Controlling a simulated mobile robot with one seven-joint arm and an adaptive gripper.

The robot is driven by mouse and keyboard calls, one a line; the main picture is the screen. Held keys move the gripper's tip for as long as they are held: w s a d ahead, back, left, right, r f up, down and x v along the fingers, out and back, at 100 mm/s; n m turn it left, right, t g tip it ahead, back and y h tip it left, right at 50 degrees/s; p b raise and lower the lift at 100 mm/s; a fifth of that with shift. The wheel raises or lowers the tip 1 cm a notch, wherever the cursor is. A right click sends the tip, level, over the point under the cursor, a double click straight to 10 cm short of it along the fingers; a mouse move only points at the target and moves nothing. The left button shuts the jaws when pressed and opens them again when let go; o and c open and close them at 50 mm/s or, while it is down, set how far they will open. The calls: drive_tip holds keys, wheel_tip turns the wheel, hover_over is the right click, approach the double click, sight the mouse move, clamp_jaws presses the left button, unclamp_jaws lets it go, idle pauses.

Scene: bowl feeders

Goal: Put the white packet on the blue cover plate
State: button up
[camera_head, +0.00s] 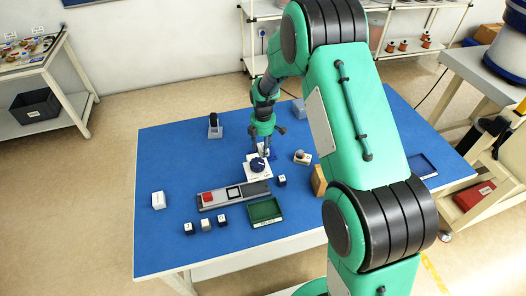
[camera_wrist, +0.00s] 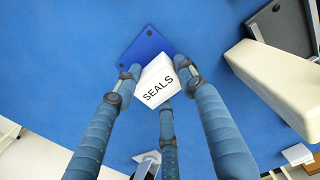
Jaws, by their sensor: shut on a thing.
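In the wrist view, the white packet (camera_wrist: 157,84), marked SEALS, sits between the three blue fingers of my gripper (camera_wrist: 158,86). The fingers are shut on it. The blue cover plate (camera_wrist: 146,47), darker than the table and with small dark holes, lies just beyond the packet. The packet hides the plate's near corner; I cannot tell whether they touch. In the head view, my gripper (camera_head: 263,149) points down over the middle of the table, just behind a white base with a dark knob (camera_head: 257,165). The plate is not clear there.
A dark stand (camera_head: 215,125) is behind left. A pale block (camera_wrist: 275,85) is close right in the wrist view.

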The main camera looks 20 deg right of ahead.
drive_tip(key=shift+f, duration=0.6)
drive_tip(key=shift+f, duration=0.15)
drive_tip(key=o, duration=1.2)
wheel_tip(320, 180, up, 11)
drive_tip(key=p, duration=0.2)
drive_tip(key=shift+p, duration=0.35)
drive_tip(key=shift+r, duration=0.65)
